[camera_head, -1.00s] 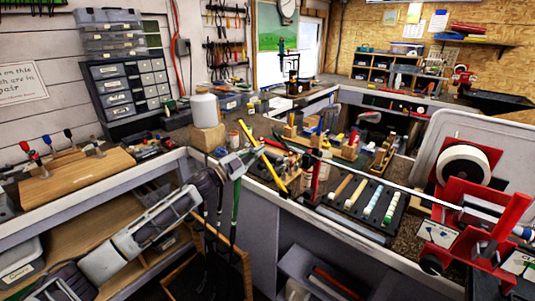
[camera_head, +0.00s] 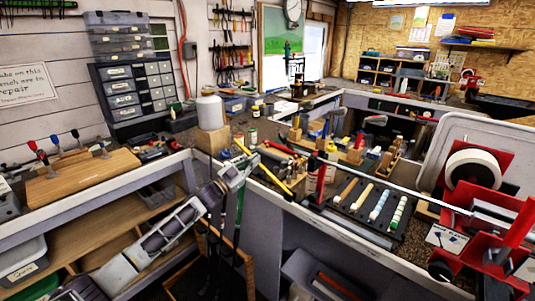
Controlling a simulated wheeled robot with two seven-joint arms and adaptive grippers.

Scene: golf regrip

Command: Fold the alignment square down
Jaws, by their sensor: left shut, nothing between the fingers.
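My left gripper (camera_head: 241,167) is at the end of the left arm, in front of the middle bench corner. Its fingers are shut and empty, and it appears apart from the fixture. A golf club shaft (camera_head: 400,183) runs across the right bench to a red fixture (camera_head: 466,246) at the right edge. A red plate (camera_head: 522,223) stands tilted up there, close to the shaft. I cannot tell for sure which part is the alignment square. My right gripper is not in view.
A red holder with a white tape roll (camera_head: 473,170) stands behind the shaft. A black tray (camera_head: 372,208) with several grips lies on the right bench. Dark clubs stand below my left gripper. A wooden board (camera_head: 82,176) lies on the left bench.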

